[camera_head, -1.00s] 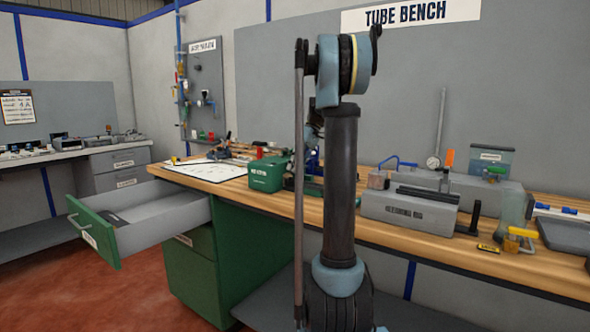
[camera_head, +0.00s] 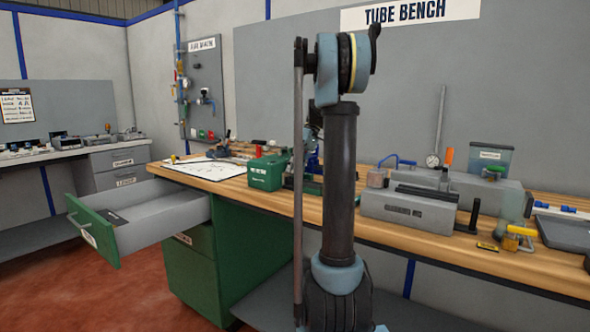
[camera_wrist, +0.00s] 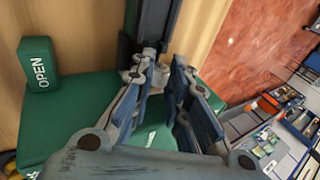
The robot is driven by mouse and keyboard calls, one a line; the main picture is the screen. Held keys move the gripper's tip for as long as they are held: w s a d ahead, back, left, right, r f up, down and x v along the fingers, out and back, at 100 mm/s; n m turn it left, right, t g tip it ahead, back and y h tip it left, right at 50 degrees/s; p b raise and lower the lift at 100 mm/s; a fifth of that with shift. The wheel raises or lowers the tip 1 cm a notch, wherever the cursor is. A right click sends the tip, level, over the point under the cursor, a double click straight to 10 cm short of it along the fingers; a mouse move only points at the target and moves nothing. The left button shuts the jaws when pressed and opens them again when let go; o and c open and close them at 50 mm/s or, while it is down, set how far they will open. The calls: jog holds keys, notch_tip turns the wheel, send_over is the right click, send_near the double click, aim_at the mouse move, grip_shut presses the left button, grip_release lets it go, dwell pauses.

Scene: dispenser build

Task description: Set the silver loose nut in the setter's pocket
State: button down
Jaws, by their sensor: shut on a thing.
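My gripper (camera_wrist: 163,67) shows in the wrist view, with its two grey-blue fingers reaching over a green machine base (camera_wrist: 90,112). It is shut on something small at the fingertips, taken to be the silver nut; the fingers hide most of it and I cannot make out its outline. A dark upright column with grey metal fittings (camera_wrist: 150,52) stands right at the fingertips. I cannot tell whether this green machine is the setter, and no pocket shows clearly. In the head view my arm hides the gripper and most of that spot on the bench.
In the head view, a green box (camera_head: 267,173) and a white sheet (camera_head: 205,169) lie left of my arm; a grey rig (camera_head: 408,212) stands right. A green-fronted drawer (camera_head: 92,232) hangs open.

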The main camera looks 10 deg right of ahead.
jog(key=shift+f, duration=0.15)
jog(key=c, duration=1.5)
grip_release()
jog(key=shift+o, duration=0.2)
jog(key=o, duration=0.3)
jog(key=shift+o, duration=0.2)
notch_tip(320, 180, up, 7)
